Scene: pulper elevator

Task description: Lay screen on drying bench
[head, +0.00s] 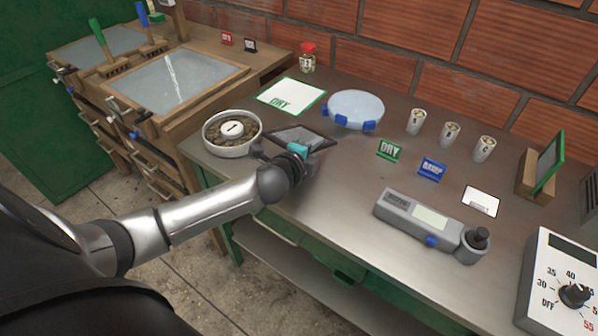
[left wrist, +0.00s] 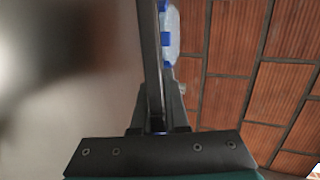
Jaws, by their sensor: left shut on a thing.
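A dark-framed screen (head: 296,134) with a grey panel is at my left gripper (head: 298,149), over the left part of the metal bench (head: 330,195). My left gripper is shut on it; the fingertips are mostly hidden in the head view. In the left wrist view the screen shows edge-on as a thin upright bar (left wrist: 150,60) between the fingers. I cannot tell whether it touches the bench. Behind it lies a white mat marked DRY with a green border (head: 292,96), bare. My right gripper is not in view.
A round dish of brown material (head: 232,148) stands left of the screen. A clear round lid with blue clips (head: 354,110) and a green DRY sign (head: 390,150) are to the right. Three small cups, a grey meter (head: 431,225) and a dial box (head: 565,285) stand farther right.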

